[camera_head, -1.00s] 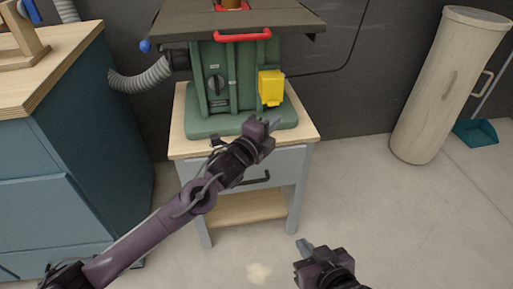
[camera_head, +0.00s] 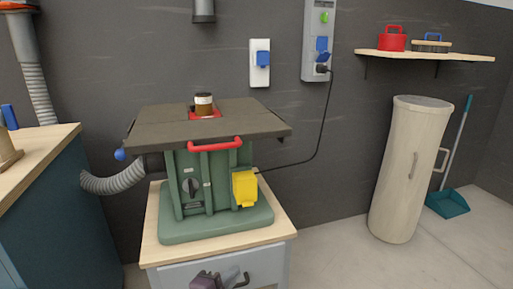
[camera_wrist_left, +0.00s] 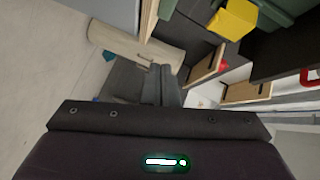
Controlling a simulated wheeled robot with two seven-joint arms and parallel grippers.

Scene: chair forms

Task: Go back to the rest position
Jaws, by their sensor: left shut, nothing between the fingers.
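My left gripper (camera_head: 222,279) shows at the bottom edge of the head view, in front of the grey drawer (camera_head: 265,262) of the stand. Most of its arm is below the frame. In the left wrist view its fingers (camera_wrist_left: 158,85) are together with nothing between them. My right gripper is outside the head view.
A green machine (camera_head: 215,195) with a dark top (camera_head: 160,125), red handle and yellow box (camera_head: 245,188) stands on a wood-topped stand (camera_head: 155,245). A blue cabinet (camera_head: 60,220) is left. A beige cylinder (camera_head: 408,170) and teal dustpan (camera_head: 447,203) are right, with bare floor before them.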

